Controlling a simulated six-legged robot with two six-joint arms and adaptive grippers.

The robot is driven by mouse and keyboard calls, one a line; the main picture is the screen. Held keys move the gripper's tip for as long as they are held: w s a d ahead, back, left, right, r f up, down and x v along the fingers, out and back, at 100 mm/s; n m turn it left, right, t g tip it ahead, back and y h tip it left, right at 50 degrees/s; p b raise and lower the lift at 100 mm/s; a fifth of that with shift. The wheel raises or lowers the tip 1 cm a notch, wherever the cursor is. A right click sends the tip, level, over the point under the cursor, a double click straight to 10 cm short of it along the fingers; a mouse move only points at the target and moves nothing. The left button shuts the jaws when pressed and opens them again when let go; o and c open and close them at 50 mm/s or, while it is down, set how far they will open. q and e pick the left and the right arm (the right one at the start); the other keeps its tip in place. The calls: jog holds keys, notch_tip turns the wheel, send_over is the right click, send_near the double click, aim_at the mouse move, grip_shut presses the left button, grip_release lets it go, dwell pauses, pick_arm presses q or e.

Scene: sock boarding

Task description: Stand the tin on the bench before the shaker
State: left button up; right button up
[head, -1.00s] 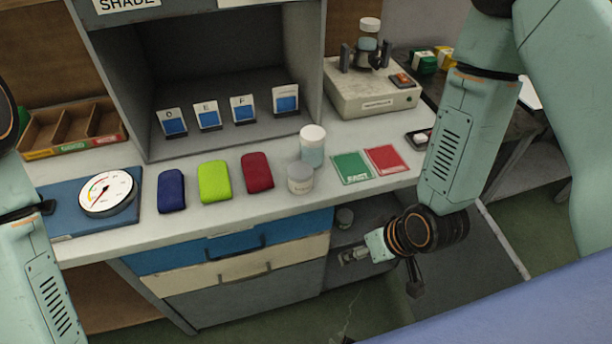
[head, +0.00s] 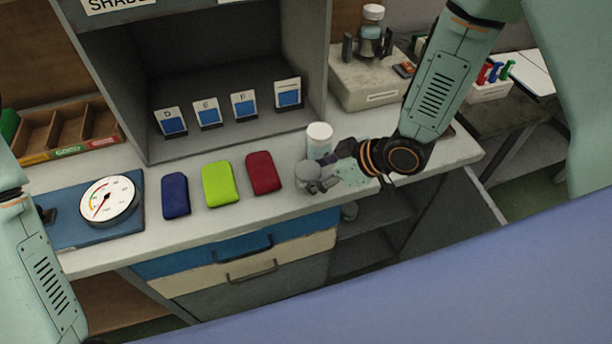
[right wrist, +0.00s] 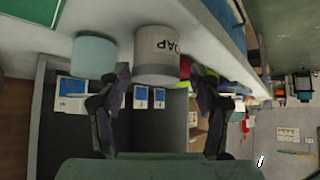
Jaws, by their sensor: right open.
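A short grey tin (head: 304,180) with a label reading "OAP" stands on the bench, partly hidden by my right gripper in the head view. It also shows close up in the right wrist view (right wrist: 157,58). My right gripper (head: 322,172) is open, with its fingers on either side of the tin; I cannot tell whether they touch it. The shaker (head: 372,86), a pale box with a clamped jar on top, stands further back to the right. My left arm shows at the left edge, but its gripper is out of view.
A taller white-capped jar (head: 320,137) stands just behind the tin. Blue (head: 175,195), green (head: 219,184) and red (head: 263,173) pads lie to the left. A dial gauge (head: 109,200) lies further left. My right forearm covers bench space before the shaker.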

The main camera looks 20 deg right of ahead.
aim_at(316, 173)
jog(key=x, duration=0.3)
jog(key=shift+w+f, duration=0.15)
jog(key=shift+w+d+f, duration=0.1)
jog(key=shift+w+f, duration=0.1)
jog(key=shift+f, duration=0.05)
jog(key=shift+d+f, duration=0.1)
jog(key=shift+d, duration=0.1)
jog(key=shift+s+a, duration=0.15)
jog(key=shift+s, duration=0.05)
jog(key=shift+w+a, duration=0.2)
jog(key=shift+a, duration=0.15)
jog(key=shift+c, duration=1.1)
jog(key=shift+d, duration=0.2)
jog(key=c, duration=0.3)
jog(key=shift+s+d, duration=0.1)
jog(key=shift+d, duration=0.1)
jog(key=c, duration=0.3)
jog(key=shift+a, duration=0.1)
jog(key=shift+c, duration=0.7)
jog(key=shift+a+r, duration=0.15)
jog(key=shift+r, duration=0.05)
